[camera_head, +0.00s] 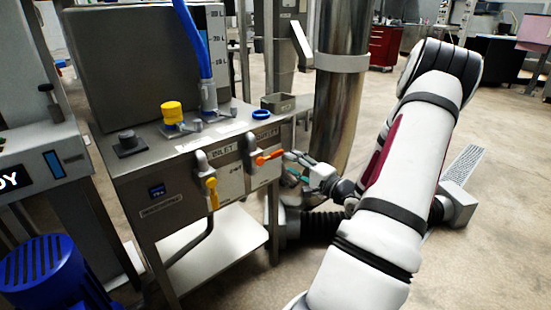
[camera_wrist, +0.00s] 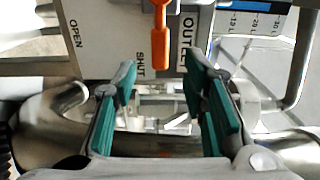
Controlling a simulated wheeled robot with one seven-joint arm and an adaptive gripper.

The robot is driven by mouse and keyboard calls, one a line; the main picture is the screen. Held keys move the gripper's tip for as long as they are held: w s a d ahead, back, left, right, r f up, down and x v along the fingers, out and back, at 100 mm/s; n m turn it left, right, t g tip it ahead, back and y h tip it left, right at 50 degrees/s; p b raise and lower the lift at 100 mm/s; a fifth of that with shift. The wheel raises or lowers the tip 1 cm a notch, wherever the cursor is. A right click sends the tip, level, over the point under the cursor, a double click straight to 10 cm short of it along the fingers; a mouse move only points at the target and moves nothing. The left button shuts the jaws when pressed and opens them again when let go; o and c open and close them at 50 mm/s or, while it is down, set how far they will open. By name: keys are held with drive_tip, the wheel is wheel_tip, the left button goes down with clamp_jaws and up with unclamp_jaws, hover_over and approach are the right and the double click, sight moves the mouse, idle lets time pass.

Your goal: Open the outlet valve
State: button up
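The outlet valve has an orange lever (camera_head: 269,157) on the front of the steel cabinet. It lies about level and points right, towards my gripper (camera_head: 297,165). In the wrist view the orange lever (camera_wrist: 162,38) hangs from the top edge, between the OUTLET and SHUT lettering, and points down; OPEN is printed further left. My gripper (camera_wrist: 160,72) is open and empty, its teal-padded fingers spread to either side of the lever's line. The lever's end shows just above the gap between the fingertips. I cannot tell whether either finger touches it.
A yellow lever (camera_head: 212,190) hangs down on the same cabinet front (camera_head: 150,195), left of the orange one. A thick steel pipe (camera_head: 340,105) stands behind my gripper. A blue motor (camera_head: 50,270) is at the lower left. The floor on the right is mostly clear.

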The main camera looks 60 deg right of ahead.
sight(278, 155)
drive_tip(key=b+x, duration=0.1)
drive_tip(key=x, duration=0.7)
drive_tip(key=shift+w+b, duration=0.15)
drive_tip(key=shift+b, duration=0.15)
clamp_jaws()
